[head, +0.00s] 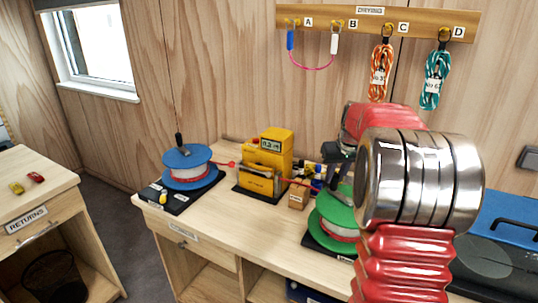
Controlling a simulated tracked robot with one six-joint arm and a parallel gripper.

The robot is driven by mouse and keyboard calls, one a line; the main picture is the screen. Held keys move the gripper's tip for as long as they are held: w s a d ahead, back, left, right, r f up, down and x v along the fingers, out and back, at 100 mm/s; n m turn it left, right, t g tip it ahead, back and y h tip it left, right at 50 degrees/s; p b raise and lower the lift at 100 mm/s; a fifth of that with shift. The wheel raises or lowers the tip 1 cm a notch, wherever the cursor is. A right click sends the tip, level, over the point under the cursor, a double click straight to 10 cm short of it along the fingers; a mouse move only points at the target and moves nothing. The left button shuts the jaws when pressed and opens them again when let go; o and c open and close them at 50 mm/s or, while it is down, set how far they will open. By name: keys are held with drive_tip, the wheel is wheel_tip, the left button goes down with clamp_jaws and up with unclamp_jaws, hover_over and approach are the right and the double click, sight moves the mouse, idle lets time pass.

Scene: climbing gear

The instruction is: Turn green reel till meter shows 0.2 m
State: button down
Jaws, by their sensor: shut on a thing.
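The green reel (327,226) sits on the bench, partly hidden behind my arm. A pale line is wound on it. My gripper (338,176) is above the reel, its dark fingers shut on what seems to be the reel's crank handle; the grip itself is mostly hidden. The yellow meter (275,163) stands left of the green reel. Its small display (271,146) seems to read 0.2 m, but the digits are tiny. The blue reel (187,160) stands on a dark base left of the meter, its black crank handle upright. Red line parts show on both sides of the meter.
A small cardboard box (297,196) stands between meter and green reel. Behind are small coloured items (306,172). A blue-lidded case (505,225) is at right. Ropes hang from the wall rack (370,20). A returns cabinet (35,198) is at left, across a floor gap.

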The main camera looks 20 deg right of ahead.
drive_tip(key=shift+s+d+f, duration=0.15)
drive_tip(key=shift+f, duration=0.2)
idle(0.6)
drive_tip(key=shift+d, duration=0.75)
drive_tip(key=c, duration=1.9)
unclamp_jaws()
drive_tip(key=shift+c, duration=0.2)
drive_tip(key=o, duration=0.5)
drive_tip(key=shift+r, duration=0.25)
drive_tip(key=shift+r, duration=0.1)
drive_tip(key=v, duration=1.3)
drive_tip(key=shift+r, duration=0.2)
